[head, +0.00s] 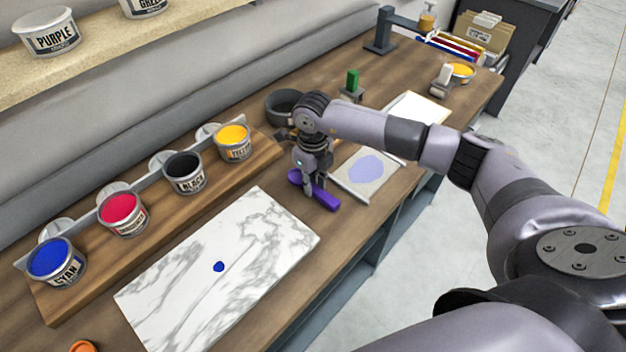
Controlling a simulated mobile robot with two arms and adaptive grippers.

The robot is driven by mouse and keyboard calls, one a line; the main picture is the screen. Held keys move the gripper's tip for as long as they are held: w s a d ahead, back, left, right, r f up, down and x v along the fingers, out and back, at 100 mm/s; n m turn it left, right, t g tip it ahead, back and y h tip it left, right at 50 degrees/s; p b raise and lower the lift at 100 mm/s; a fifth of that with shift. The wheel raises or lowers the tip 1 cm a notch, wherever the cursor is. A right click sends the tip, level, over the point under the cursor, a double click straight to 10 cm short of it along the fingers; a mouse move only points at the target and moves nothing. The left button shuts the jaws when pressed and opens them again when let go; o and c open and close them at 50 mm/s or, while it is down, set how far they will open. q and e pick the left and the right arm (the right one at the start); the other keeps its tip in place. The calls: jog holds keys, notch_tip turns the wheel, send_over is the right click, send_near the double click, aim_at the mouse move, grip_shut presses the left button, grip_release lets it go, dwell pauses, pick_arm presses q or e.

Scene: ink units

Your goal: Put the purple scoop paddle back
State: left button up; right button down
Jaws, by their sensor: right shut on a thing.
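The purple scoop paddle (325,200) is in the jaws of my right gripper (309,193), just above or on the wooden table between the marble slab and a white sheet. I cannot tell whether it touches the table. My right gripper points down and is shut on the paddle, hiding its middle. My left gripper is not in view.
A marble slab (180,293) with a blue ink dab lies in front. A wooden rack (75,296) holds open cyan, magenta, black and yellow ink tins. A dark bowl (283,106) stands behind my gripper. A sheet with a lilac patch (349,190) lies right of it.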

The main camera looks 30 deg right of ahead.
jog(key=shift+f, duration=0.1)
jog(key=c, duration=1.5)
grip_release()
jog(key=shift+o, duration=0.2)
notch_tip(320, 180, up, 12)
jog(key=b, duration=0.3)
